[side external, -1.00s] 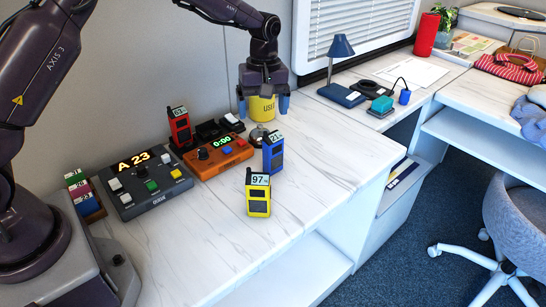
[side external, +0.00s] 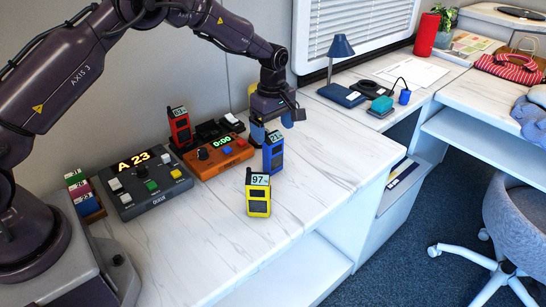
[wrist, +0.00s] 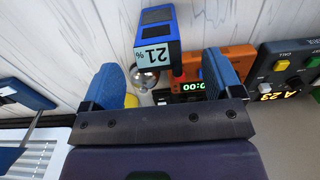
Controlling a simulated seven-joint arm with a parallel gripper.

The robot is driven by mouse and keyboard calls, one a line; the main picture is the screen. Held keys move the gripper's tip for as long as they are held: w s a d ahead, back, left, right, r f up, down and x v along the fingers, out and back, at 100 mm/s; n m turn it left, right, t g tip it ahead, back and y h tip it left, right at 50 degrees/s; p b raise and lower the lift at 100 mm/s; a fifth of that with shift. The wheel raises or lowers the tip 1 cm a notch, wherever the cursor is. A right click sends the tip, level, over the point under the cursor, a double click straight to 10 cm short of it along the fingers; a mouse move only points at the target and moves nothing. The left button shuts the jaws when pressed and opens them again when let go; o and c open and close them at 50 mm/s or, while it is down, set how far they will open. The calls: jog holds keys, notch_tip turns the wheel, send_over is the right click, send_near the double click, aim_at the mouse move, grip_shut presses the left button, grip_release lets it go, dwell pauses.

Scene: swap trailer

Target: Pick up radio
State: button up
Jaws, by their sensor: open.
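Three radios stand upright on the white marble-patterned counter. The yellow radio (side external: 258,197) reads 97% and is nearest the front edge. The blue radio (side external: 273,157) reads 21% and stands behind it. The red radio (side external: 181,131) stands farther back at the left; its number looks like 63%. My gripper (side external: 272,128) is open, its blue fingers just behind and above the blue radio. In the wrist view the blue radio (wrist: 156,25) lies ahead of my open gripper (wrist: 165,70), roughly between the fingers' lines, with nothing held.
An orange timer (side external: 220,155) reading 0:00 is left of the blue radio, and a grey console (side external: 145,187) reading A 23 is farther left. A silver dome (wrist: 143,78) sits near the blue radio. A yellow object (side external: 253,92) is mostly hidden behind my gripper. The front-right counter is clear.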

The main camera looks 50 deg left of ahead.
aim_at(273, 136)
notch_tip(273, 136, down, 5)
jog(key=shift+w+a+r, duration=0.1)
jog(key=shift+a, duration=0.05)
jog(key=c, duration=1.1)
jog(key=shift+c, duration=0.2)
jog(key=shift+r, duration=0.1)
